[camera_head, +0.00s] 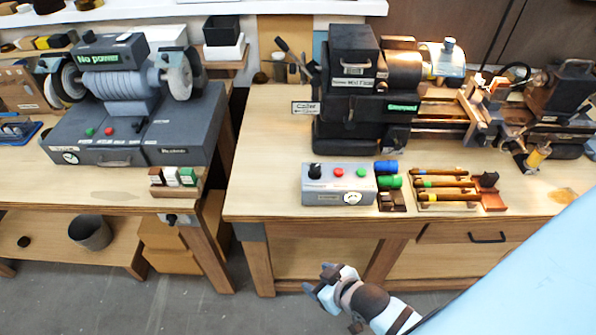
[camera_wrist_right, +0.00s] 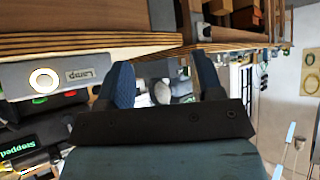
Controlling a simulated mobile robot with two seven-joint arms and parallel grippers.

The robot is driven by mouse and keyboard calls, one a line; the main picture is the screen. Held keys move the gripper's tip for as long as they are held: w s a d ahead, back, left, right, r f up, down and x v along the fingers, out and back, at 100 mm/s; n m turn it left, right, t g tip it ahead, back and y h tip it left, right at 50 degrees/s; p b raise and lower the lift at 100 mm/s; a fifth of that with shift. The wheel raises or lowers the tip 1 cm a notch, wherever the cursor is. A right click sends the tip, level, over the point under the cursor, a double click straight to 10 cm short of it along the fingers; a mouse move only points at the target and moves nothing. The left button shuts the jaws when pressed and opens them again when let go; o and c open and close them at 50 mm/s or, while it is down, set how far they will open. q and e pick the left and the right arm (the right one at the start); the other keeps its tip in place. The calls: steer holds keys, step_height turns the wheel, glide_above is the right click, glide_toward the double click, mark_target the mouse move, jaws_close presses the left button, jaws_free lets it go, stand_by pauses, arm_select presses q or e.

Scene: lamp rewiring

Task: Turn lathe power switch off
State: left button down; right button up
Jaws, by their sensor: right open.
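The lathe (camera_head: 350,125) stands on the right workbench and carries a green "Stopped" sign. A grey control box (camera_head: 330,197) sits at the bench's front edge, with a black knob (camera_head: 315,170), a red button (camera_head: 338,172) and a green button (camera_head: 362,172). Part of the box (camera_wrist_right: 40,80) also shows in the right wrist view, with a "Lamp" label and a white round mark. My right gripper (camera_head: 318,281) is open and empty, in front of the bench and below the control box. My left gripper is out of view.
Blue and green cylinders (camera_head: 387,167) and several wood-handled tools (camera_head: 445,184) lie right of the box. A grinder (camera_head: 120,85) with a "No power" sign stands on the left bench. The floor before the benches is clear near my gripper.

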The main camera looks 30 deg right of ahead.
steer(key=s+d+g+h+b, duration=0.2)
steer(key=s+d+g+b, duration=0.35)
steer(key=b, duration=0.55)
steer(key=w+a+r+n+t+y, duration=0.1)
steer(key=w+a+r+t, duration=0.2)
steer(key=w+r+t, duration=0.65)
steer(key=w+a+r+n+t+y, duration=0.15)
steer(key=w+r+t, duration=0.35)
steer(key=w, duration=0.8)
steer(key=w+a+r+n+g+y, duration=0.2)
steer(key=w+a+r+n+y, duration=0.1)
steer(key=a+r+n+y, duration=0.75)
steer(key=n+g+h, duration=1.3)
steer(key=n+g, duration=0.1)
steer(key=g, duration=0.3)
glide_toward(316, 167)
step_height(316, 167, down, 9)
steer(key=shift+s+a+f+p, duration=0.15)
steer(key=shift+a+p, duration=0.05)
steer(key=shift+p, duration=0.45)
